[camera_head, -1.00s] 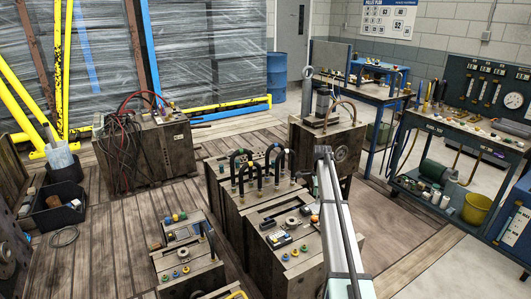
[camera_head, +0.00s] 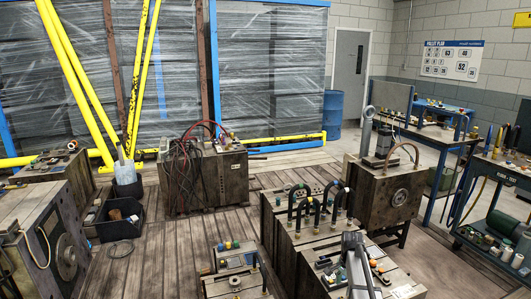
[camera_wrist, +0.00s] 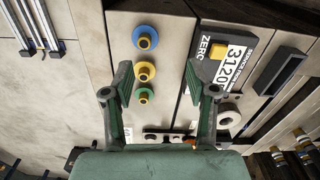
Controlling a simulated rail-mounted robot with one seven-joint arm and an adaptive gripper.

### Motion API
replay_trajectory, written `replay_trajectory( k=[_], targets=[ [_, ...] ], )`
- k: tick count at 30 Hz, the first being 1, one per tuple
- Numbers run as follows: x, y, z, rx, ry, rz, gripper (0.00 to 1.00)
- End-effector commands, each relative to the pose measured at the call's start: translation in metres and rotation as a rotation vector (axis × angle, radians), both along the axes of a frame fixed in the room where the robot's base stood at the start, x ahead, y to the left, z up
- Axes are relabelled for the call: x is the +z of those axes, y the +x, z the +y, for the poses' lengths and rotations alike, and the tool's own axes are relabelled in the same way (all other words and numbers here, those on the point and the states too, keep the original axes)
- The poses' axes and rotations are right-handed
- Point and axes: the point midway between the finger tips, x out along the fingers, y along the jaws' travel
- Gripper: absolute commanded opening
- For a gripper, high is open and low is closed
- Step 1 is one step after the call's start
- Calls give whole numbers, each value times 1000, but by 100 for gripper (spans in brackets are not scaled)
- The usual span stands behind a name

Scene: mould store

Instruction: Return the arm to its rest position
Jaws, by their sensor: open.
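My gripper (camera_wrist: 158,82) is open and empty in the wrist view, its two dark green fingers spread apart. Brass fittings with a blue ring (camera_wrist: 145,38), a yellow ring (camera_wrist: 145,71) and a green ring (camera_wrist: 144,95) show between and beyond the fingers, on a mould block. How far the fingertips are above the block is hard to tell. In the head view part of my arm (camera_head: 357,264) reaches up from the bottom edge over the front mould blocks; the fingers cannot be made out there.
Mould blocks with dark hoses (camera_head: 308,215) stand close around my arm. A mould with a lifting ring (camera_head: 385,195) stands behind. Wooden floor at left centre (camera_head: 165,255) is clear.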

Motion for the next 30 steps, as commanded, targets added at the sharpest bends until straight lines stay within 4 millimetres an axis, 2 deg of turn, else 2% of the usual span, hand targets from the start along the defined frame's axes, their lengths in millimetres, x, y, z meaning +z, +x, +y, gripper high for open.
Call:
replay_trajectory(
  k=[1, 3, 6, 12, 19, 20, 23, 30],
  targets=[
    [-12, -43, 23, 101, 1, 5, 58],
    [-27, -83, 48, 259, 1, 4, 58],
    [-42, -136, 78, 477, -1, 2, 58],
    [-60, -220, 116, 825, -2, -1, 58],
    [-66, -301, 143, 1141, -3, -3, 58],
    [-75, -296, 142, 1136, 4, 9, 58],
    [-93, -309, 141, 1129, 28, 47, 58],
    [-138, -360, 141, 1123, 94, 151, 58]
  ],
)
